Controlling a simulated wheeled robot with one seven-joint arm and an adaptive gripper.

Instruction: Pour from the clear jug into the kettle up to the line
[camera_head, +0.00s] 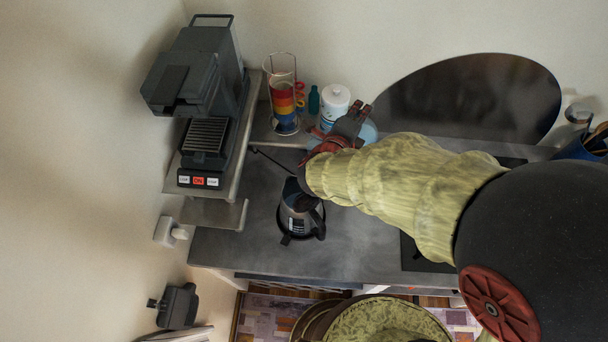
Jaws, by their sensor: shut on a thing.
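The kettle (297,217), dark and silvery with a black handle, stands on the grey counter left of my sleeved forearm. My forearm passes close beside its upper right, and the kettle's fill line cannot be made out. My gripper (352,120), red and dark, is above and right of the kettle in the picture, near the back of the counter. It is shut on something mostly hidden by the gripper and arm. A pale bluish rounded shape (369,133) shows beside the fingers and appears to be the clear jug. Its contents and tilt cannot be told.
A coffee machine (203,75) stands on a shelf (241,150) at the left. A dark oval panel (470,98) is behind my arm. Counter left of the kettle is clear.

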